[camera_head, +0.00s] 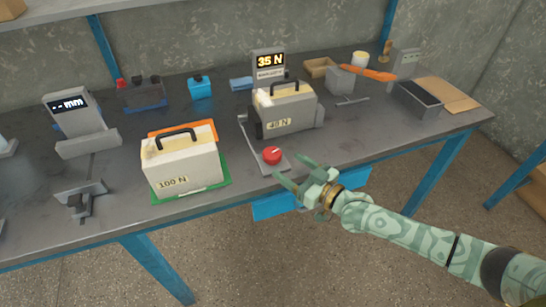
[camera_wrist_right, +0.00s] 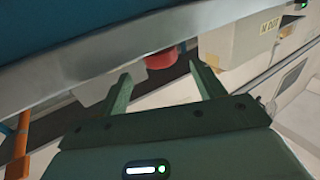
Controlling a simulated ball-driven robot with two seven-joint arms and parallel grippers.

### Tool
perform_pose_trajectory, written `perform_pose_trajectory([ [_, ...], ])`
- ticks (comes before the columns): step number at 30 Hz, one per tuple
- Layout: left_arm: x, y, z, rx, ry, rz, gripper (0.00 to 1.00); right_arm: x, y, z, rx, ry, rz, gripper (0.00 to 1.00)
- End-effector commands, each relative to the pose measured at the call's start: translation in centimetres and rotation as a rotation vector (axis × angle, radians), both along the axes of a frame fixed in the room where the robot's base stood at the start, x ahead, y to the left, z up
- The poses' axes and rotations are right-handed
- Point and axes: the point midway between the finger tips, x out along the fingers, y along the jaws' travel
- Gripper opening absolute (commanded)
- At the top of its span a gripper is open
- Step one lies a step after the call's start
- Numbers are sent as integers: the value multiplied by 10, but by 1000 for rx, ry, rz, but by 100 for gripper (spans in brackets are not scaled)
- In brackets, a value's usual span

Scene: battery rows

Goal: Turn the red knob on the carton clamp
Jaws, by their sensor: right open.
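The red knob (camera_head: 272,156) sits at the front of the carton clamp (camera_head: 262,143), near the table's front edge. The clamp holds a pale carton (camera_head: 288,111) with a black handle and a "40 N" label, under a display reading 35 N. My right gripper (camera_head: 293,174) is open and empty, just right of and in front of the knob, apart from it. In the right wrist view the knob (camera_wrist_right: 161,58) shows beyond and between the two open fingers (camera_wrist_right: 163,88), partly hidden by the table edge. My left gripper is not in view.
A larger carton (camera_head: 182,165) marked 100 N stands left of the clamp on a green mat. A small grey vise (camera_head: 80,200) and a mm display (camera_head: 72,112) are farther left. A grey block (camera_head: 340,79), an orange tool (camera_head: 368,73) and a dark tray (camera_head: 418,97) lie right.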

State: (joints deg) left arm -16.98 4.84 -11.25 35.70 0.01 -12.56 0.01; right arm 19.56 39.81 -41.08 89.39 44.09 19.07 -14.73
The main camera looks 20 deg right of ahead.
Motion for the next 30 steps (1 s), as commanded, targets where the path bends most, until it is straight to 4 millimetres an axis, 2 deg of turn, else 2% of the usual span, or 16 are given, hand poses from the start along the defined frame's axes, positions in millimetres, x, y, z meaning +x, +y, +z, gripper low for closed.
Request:
perform_pose_trajectory([
  [3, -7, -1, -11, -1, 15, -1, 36, 26, 13, -3, 2, 0, -1, 68],
  [9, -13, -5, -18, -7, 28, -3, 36, 53, 28, -3, 0, 1, 0, 68],
  [14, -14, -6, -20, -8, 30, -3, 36, 61, 33, -1, 0, 1, -1, 68],
  [21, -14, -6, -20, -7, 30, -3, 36, 62, 33, 0, -1, 0, -1, 68],
  [22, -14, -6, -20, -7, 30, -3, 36, 62, 33, 0, -1, 0, -1, 65],
  [24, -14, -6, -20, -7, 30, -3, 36, 62, 33, 0, -1, 0, -1, 46],
  [27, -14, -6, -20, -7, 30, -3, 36, 62, 33, 0, -1, 0, -1, 23],
  [30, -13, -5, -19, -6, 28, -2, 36, 62, 33, 0, 0, 1, -2, 23],
])
